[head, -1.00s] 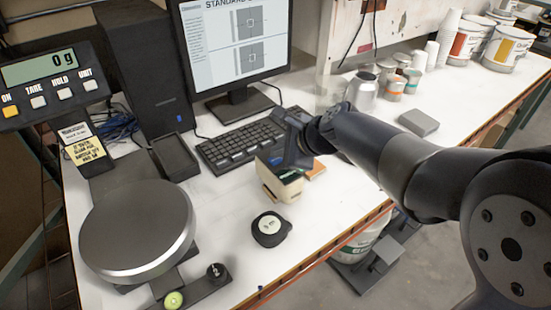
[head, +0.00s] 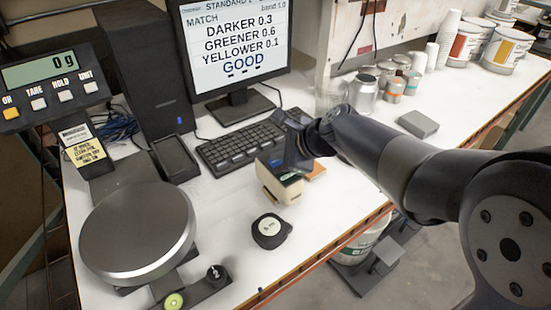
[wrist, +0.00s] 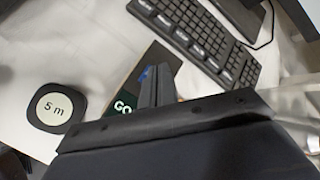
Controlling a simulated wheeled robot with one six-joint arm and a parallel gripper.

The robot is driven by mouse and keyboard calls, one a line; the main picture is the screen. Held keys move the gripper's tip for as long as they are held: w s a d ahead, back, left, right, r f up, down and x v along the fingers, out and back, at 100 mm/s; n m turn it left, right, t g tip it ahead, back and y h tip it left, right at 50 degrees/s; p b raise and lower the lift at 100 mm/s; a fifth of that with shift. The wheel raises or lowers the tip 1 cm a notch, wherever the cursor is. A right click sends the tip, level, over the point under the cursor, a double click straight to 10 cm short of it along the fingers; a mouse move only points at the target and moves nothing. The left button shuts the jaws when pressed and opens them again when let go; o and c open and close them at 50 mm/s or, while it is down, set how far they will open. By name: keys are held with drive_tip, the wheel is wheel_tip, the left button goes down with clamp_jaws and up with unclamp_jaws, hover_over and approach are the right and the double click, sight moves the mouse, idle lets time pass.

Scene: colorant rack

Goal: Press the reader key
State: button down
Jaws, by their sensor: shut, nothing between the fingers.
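The reader (head: 278,186), a cream block with a dark top, stands on the white bench in front of the keyboard. Its small dark screen shows green-white letters starting "GO" in the wrist view (wrist: 125,104); the rest is hidden behind my gripper. My gripper (wrist: 157,82) is shut and empty, with its fingers over the reader's top. It also shows in the head view (head: 283,162). A small blue spot (wrist: 146,73) shows at the fingertips. I cannot tell whether the fingertips touch the key. The monitor (head: 237,45) reads "MATCH", "DARKER 0.3", "GREENER 0.6", "YELLOWER 0.1", "GOOD".
A keyboard (head: 238,146) lies behind the reader. A round 5 m tape (head: 270,231) sits in front. A scale with a round plate (head: 138,234) stands at left, its display reading 0 g. Metal cans (head: 363,93) and a grey block (head: 418,124) stand to the right.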

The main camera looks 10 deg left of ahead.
sight(279, 163)
drive_tip(key=shift+r+p, duration=0.3)
drive_tip(key=shift+r, duration=0.2)
wheel_tip(279, 163, up, 5)
drive_tip(key=p, duration=0.4)
drive_tip(key=shift+p, duration=0.4)
drive_tip(key=shift+d+f, duration=0.1)
idle(0.4)
